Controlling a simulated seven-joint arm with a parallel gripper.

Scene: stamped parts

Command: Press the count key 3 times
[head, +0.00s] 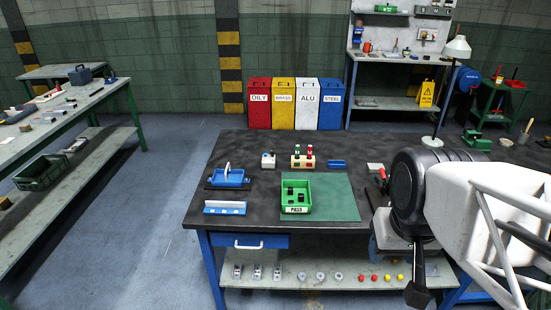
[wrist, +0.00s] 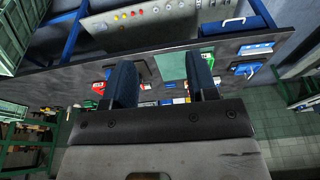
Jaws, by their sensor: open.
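No key is clearly marked as the count key. A small grey-white box with a dark round top (head: 268,160) stands at the back of the dark workbench (head: 240,147), left of the middle; it may be the counter, but its details are too small to tell. My gripper (wrist: 163,78) is open in the wrist view, its two dark fingers apart with nothing between them. In the head view my arm hangs at the right, over the bench's front right, well away from the box. The fingertips are not clear there.
A green PASS bin (head: 296,210) with dark parts stands on a green mat (head: 335,195).

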